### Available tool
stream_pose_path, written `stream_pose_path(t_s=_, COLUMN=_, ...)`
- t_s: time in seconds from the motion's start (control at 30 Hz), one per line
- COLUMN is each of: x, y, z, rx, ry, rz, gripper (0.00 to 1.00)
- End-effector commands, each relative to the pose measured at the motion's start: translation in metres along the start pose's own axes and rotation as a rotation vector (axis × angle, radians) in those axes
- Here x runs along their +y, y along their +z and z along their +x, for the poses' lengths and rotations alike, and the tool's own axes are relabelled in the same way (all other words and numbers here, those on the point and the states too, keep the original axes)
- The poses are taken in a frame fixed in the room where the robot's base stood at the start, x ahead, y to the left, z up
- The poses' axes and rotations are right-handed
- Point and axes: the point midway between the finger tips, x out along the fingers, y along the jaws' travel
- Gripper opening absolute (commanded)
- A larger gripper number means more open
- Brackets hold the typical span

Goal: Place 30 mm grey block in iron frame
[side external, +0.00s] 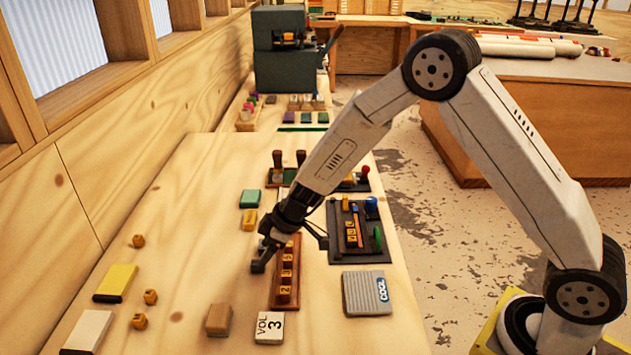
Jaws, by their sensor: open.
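My gripper (290,250) is open above a narrow brown wooden tray (276,303) holding several numbered yellow blocks. One finger is left of the tray, the other to its right. A small dark grey piece (258,266) shows at the left fingertip; I cannot tell whether it is a block or part of the finger. A dark frame (336,254), perhaps the iron frame, lies right of the gripper with yellow blocks, an orange stick and blue and green pieces in it. No block is clearly marked as 30 mm grey.
A light grey ribbed "COGL" block (362,293) lies in front of the dark frame. Green (250,198) and yellow (249,220) blocks sit behind the gripper. The bench's left middle is mostly clear.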

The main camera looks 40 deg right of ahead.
Motion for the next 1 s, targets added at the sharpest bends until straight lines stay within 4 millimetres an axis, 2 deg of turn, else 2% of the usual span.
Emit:
stream_pose_path(t_s=0.43, x=-0.002, y=0.001, z=0.041, rx=-0.001, ry=-0.001, rz=-0.001, gripper=0.71)
stream_pose_path(t_s=1.0, x=-0.002, y=0.001, z=0.044, rx=-0.001, ry=0.0, rz=-0.001, gripper=0.71)
